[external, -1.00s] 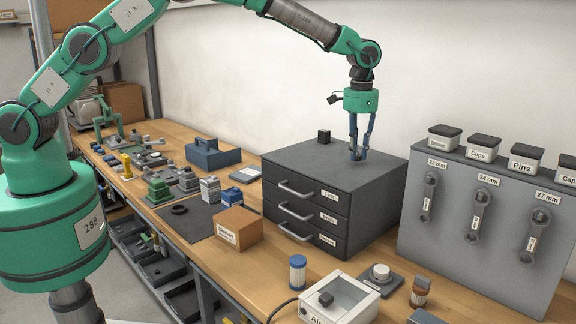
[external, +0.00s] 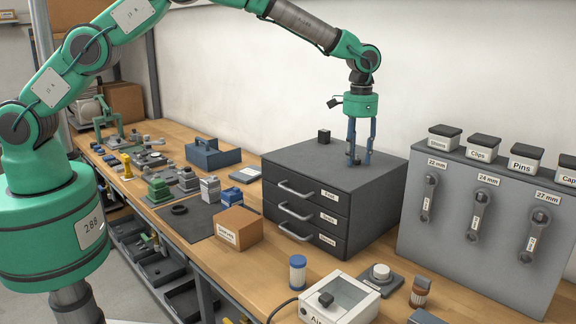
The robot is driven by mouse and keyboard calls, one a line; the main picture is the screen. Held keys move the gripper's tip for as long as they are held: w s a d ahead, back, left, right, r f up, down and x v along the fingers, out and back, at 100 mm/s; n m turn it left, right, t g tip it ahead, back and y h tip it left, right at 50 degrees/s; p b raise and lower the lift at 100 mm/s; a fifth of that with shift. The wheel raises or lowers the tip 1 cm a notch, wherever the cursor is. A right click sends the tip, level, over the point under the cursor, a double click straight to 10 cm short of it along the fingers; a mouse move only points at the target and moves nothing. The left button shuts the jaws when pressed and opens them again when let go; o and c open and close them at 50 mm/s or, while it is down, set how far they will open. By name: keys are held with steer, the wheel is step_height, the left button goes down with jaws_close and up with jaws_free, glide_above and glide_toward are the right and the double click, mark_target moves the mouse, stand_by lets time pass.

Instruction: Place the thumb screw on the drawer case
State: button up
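The drawer case (external: 300,168) is a dark grey box with three handled drawers, standing on the workbench. My gripper (external: 359,159) points straight down over the right part of its top, with its blue fingers spread apart and the tips close to the surface. A small dark piece (external: 356,161), possibly the thumb screw, seems to rest on the case top between the fingertips. It is too small to identify for sure.
A grey panel (external: 477,240) with hanging wrenches and labelled boxes stands to the right. A cardboard box (external: 238,228) and a blue-capped cylinder (external: 297,272) stand in front on the bench.

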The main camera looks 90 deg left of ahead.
step_height(320, 180, up, 12)
steer(key=shift+r, duration=0.15)
stand_by(0.6)
stand_by(0.6)
steer(key=shift+r, duration=0.1)
steer(key=s+d+r+t, duration=0.1)
steer(key=s+d+r, duration=0.3)
steer(key=s+r, duration=0.45)
steer(key=s+d+r+m+t, duration=0.1)
steer(key=s+d+r, duration=0.3)
steer(key=s+r, duration=0.45)
steer(key=s+d+r+t, duration=0.1)
steer(key=s+d+r, duration=0.4)
steer(key=s, duration=0.5)
steer(key=s+d+f+t, duration=0.1)
steer(key=s+d, duration=0.1)
steer(key=s, duration=0.9)
steer(key=s+d+f+m, duration=0.1)
steer(key=s+d+f, duration=0.1)
steer(key=s, duration=0.9)
steer(key=s+d+f+m+t, duration=0.1)
steer(key=s+d+f, duration=0.1)
steer(key=s, duration=0.8)
steer(key=shift+s+t, duration=0.3)
steer(key=shift+s, duration=0.1)
